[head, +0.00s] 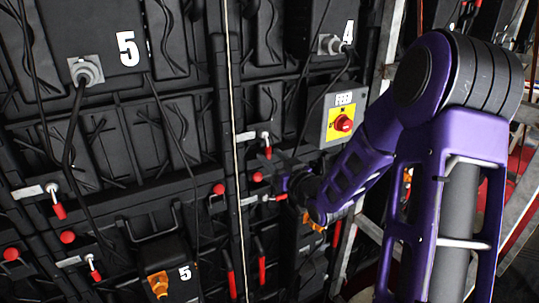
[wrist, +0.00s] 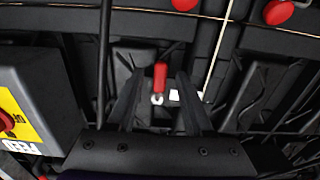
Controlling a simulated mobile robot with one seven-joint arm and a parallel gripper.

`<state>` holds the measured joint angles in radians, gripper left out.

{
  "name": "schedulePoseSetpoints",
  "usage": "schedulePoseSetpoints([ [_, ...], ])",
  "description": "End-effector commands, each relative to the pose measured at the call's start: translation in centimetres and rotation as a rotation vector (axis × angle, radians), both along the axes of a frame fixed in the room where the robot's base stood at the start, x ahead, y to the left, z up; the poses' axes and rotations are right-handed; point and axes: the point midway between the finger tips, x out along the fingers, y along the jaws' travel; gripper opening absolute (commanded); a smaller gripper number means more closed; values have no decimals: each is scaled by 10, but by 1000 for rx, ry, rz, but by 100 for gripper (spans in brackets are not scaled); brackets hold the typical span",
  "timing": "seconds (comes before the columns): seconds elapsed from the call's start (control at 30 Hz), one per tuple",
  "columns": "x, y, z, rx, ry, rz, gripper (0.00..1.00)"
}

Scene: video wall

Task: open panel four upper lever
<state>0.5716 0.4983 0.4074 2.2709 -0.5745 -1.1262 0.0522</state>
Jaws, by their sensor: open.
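The upper lever (head: 268,151) of panel four (head: 349,32) has a red handle hanging down from a metal pivot, beside a white plate. In the wrist view, which is upside down, the lever (wrist: 160,78) appears between the two dark fingers. My gripper (wrist: 160,84) is open and empty, its fingers to either side of the lever in the picture. I cannot tell the depth gap or any contact. In the head view my gripper (head: 279,176) is dark and blurred, just below the lever handle. A lower red-handled lever (head: 281,197) is partly hidden behind my gripper.
A grey FEED box (head: 343,118) with a yellow plate and red knob juts out right of the lever; it also shows in the wrist view (wrist: 30,100). Round red knobs (head: 219,188) sit nearby. A pale cable (head: 235,120) hangs left of the lever. Panel five (head: 126,48) is further left.

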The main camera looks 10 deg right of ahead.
Motion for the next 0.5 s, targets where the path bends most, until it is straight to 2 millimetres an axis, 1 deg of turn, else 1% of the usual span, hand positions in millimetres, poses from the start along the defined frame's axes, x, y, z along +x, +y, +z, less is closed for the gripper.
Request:
schedulePoseSetpoints([
  [0.2, 0, 0, 0, 0, 0, 0, 51],
  [0.23, 0, 0, 0, 0, 0, 0, 49],
  [0.37, 0, 0, 0, 0, 0, 0, 26],
  [0.4, 0, 0, 0, 0, 0, 0, 19],
  [0.47, 0, 0, 0, 0, 0, 0, 8],
  [0.5, 0, 0, 0, 0, 0, 0, 1],
])
